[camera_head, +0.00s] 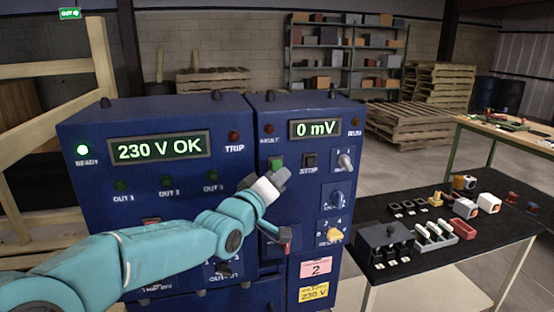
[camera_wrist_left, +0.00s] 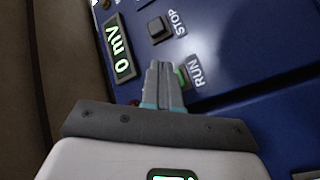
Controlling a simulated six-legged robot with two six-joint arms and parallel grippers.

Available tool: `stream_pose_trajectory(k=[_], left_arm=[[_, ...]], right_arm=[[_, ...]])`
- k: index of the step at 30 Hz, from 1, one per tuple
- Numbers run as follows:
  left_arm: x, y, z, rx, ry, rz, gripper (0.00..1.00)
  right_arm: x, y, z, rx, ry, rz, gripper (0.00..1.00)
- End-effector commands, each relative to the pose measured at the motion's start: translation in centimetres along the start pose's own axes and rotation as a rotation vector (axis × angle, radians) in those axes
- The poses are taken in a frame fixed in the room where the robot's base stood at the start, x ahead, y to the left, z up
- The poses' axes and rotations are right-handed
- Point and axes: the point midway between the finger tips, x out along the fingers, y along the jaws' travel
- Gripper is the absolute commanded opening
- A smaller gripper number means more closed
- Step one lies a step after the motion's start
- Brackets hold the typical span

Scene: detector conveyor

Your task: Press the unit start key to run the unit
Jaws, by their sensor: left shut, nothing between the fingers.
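The unit is the right-hand blue cabinet (camera_head: 304,222), whose display (camera_head: 315,128) reads 0 mV. Its green start key (camera_head: 276,162) sits left of a black STOP key (camera_head: 309,160). In the left wrist view the green key (camera_wrist_left: 183,76) is beside the word RUN and partly hidden by my fingers. My left gripper (camera_head: 279,176) is shut and empty, its tips just below the green key in the head view. I cannot tell whether they touch it. In the left wrist view the shut fingers (camera_wrist_left: 162,82) point at the panel. My right gripper is not in view.
A left-hand blue cabinet (camera_head: 84,206) adjoins; its display (camera_head: 158,147) reads 230 V OK and its READY lamp (camera_head: 82,150) glows green. A black-topped table (camera_head: 400,203) with small parts stands at the right.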

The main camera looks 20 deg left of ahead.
Motion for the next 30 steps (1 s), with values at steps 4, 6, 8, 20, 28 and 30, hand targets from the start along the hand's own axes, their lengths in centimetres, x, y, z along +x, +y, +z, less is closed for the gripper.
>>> stream_pose_trajectory(k=[4, 6, 8, 20, 28, 30], left_arm=[[0.77, -0.6, -0.51, 0.0, -0.001, -0.001, 0.0], [0.93, -0.8, -0.58, -0.001, -0.002, -0.002, 0.0], [1.0, -0.87, -0.62, 0.0, -0.002, -0.002, 0.0], [1.01, -0.86, -0.63, 0.0, -0.002, -0.001, 0.0], [1.01, -0.85, -0.63, 0.0, -0.001, -0.001, 0.0], [1.01, -0.85, -0.63, 0.0, -0.001, -0.001, 0.0]], right_arm=[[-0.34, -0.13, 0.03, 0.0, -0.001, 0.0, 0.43], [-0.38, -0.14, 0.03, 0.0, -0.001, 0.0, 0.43], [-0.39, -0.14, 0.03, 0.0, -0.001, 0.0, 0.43], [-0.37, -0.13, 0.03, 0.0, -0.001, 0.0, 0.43], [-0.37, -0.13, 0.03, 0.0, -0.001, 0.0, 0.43], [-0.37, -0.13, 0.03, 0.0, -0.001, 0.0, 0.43]])
